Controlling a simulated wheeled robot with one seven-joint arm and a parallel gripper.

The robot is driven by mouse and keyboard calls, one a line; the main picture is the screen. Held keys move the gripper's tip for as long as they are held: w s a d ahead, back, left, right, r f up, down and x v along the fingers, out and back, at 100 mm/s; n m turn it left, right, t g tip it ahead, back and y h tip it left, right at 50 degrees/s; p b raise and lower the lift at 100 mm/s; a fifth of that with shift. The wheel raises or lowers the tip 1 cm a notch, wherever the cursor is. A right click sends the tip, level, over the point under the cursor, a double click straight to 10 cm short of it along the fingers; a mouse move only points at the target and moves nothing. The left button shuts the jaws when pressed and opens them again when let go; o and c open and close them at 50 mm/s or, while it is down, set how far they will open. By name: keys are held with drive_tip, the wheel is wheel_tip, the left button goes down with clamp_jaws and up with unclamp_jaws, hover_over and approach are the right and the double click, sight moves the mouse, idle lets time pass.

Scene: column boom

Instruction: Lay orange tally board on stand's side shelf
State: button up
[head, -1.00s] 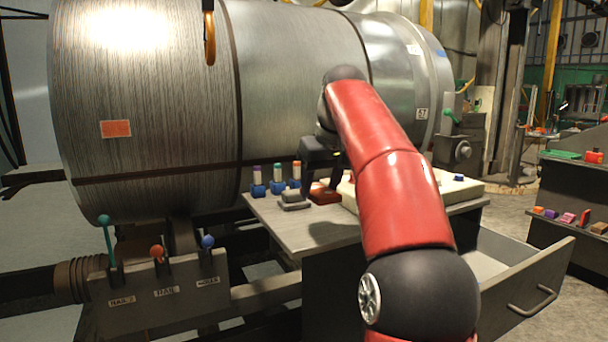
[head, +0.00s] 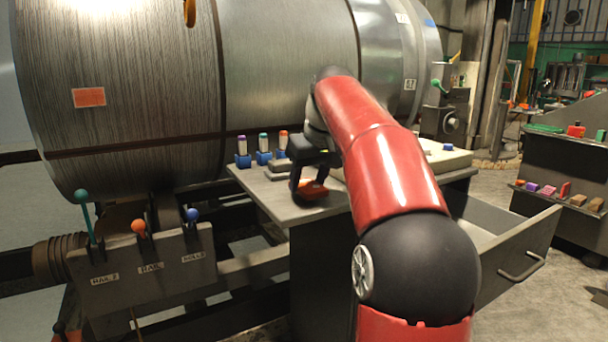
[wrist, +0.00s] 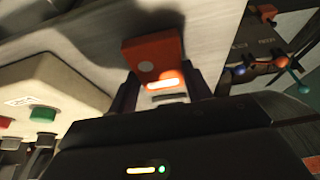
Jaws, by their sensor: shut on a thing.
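My gripper (head: 309,183) is shut on the orange tally board (head: 313,191), over the front part of the grey tabletop (head: 318,209). In the wrist view the orange board (wrist: 150,50) sticks out beyond the fingers, with a pale round spot and a bright glowing strip on it. Whether it is clear of the tabletop is hard to tell. A dark stand (head: 566,160) is at the far right, and its low side shelf (head: 537,193) carries several small coloured blocks.
Three blue-based pegs (head: 263,157) and a grey block (head: 278,170) stand behind my gripper. A pale control box (head: 446,158) is on the right. An open drawer (head: 515,250) juts out below. A lever panel (head: 145,262) is at left and a large metal drum (head: 150,90) behind.

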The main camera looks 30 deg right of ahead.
drive_tip(key=shift+s+a+f, duration=0.1)
drive_tip(key=shift+s, duration=0.05)
drive_tip(key=shift+s+a, duration=0.1)
drive_tip(key=shift+a, duration=0.15)
drive_tip(key=shift+w+a, duration=0.25)
drive_tip(key=shift+d, duration=0.1)
drive_tip(key=shift+f+b, duration=0.5)
drive_tip(key=shift+f, duration=0.1)
drive_tip(key=o, duration=1.1)
drive_tip(key=shift+r, duration=0.1)
drive_tip(key=shift+s+r, duration=0.1)
drive_tip(key=v, duration=0.2)
drive_tip(key=a+p+v, duration=0.1)
drive_tip(key=v, duration=0.5)
drive_tip(key=shift+s+a+p, duration=0.2)
drive_tip(key=shift+s+p, duration=0.1)
drive_tip(key=shift+p, duration=0.05)
